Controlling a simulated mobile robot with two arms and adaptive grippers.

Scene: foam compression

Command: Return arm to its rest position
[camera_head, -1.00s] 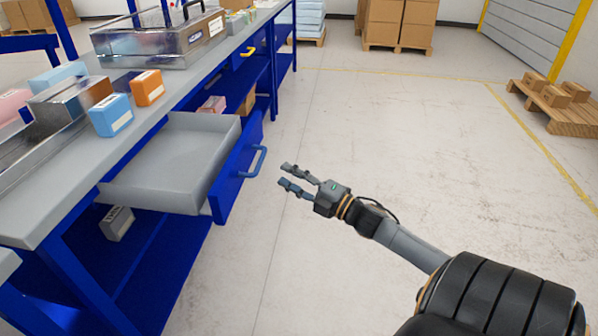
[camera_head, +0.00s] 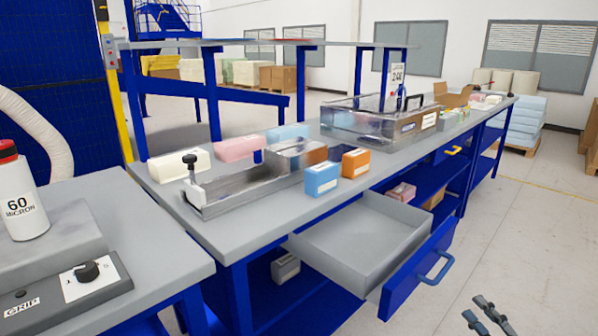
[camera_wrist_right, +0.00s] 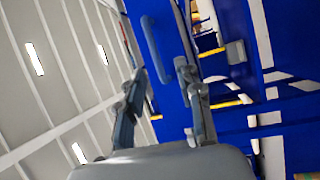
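My right gripper (camera_head: 482,310) shows only by its fingers at the bottom right edge of the head view, with the arm behind them cut off. The two fingers are apart with nothing between them. In the right wrist view the gripper (camera_wrist_right: 160,72) is also open and empty, with a blue drawer front and its handle (camera_wrist_right: 156,50) beyond the fingers. In the head view the grey drawer (camera_head: 350,238) with a blue front stands pulled out from the bench. The gripper is to the right of its handle (camera_head: 440,268), apart from it. My left gripper is not in view.
The grey bench (camera_head: 215,225) holds a metal fixture (camera_head: 240,188), several coloured foam blocks including an orange one (camera_head: 355,163), and a clear-sided box (camera_head: 385,122). A white bottle (camera_head: 20,200) stands at the left. The floor (camera_head: 540,235) right of the bench is clear.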

